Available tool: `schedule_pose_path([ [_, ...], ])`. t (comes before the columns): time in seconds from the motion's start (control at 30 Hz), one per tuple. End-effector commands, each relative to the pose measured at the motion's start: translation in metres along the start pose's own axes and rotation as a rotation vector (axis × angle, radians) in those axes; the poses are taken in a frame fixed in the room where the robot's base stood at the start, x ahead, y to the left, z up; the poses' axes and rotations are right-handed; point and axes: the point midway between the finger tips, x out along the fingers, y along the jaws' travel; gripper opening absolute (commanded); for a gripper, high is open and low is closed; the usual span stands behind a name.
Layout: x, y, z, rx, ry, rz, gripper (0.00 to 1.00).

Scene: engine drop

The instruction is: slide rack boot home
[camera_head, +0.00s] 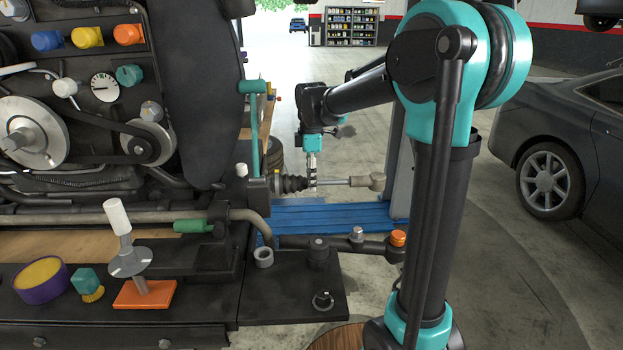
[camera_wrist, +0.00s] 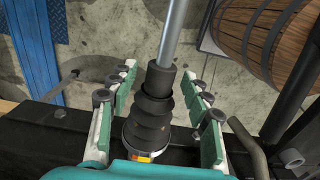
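The black ribbed rack boot (camera_wrist: 152,108) sits around the silver rod (camera_wrist: 175,35) in the wrist view. Its wide end is at a silver ring with an orange-yellow band (camera_wrist: 143,153). Whether it is fully seated cannot be told. My gripper (camera_wrist: 160,76) is open, with one finger on each side of the boot and visible gaps to it. In the head view my gripper (camera_head: 312,180) points down at the outer end of the boot (camera_head: 290,184).
A teal upright lever (camera_head: 254,125) stands left of the boot. A blue platform (camera_head: 340,217) lies below. A dark bar with an orange-capped end (camera_head: 397,238) projects in front. A wooden barrel (camera_wrist: 268,38) is at upper right in the wrist view.

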Motion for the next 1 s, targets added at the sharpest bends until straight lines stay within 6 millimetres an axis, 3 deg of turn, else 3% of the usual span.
schedule_pose_path([
  [0.27,-0.007,0.000,0.000,0.000,0.000,0.000,0.49],
  [0.7,-0.087,0.000,0.000,0.000,0.000,0.000,0.49],
  [1.0,-0.118,0.000,0.000,0.000,0.000,0.000,0.49],
])
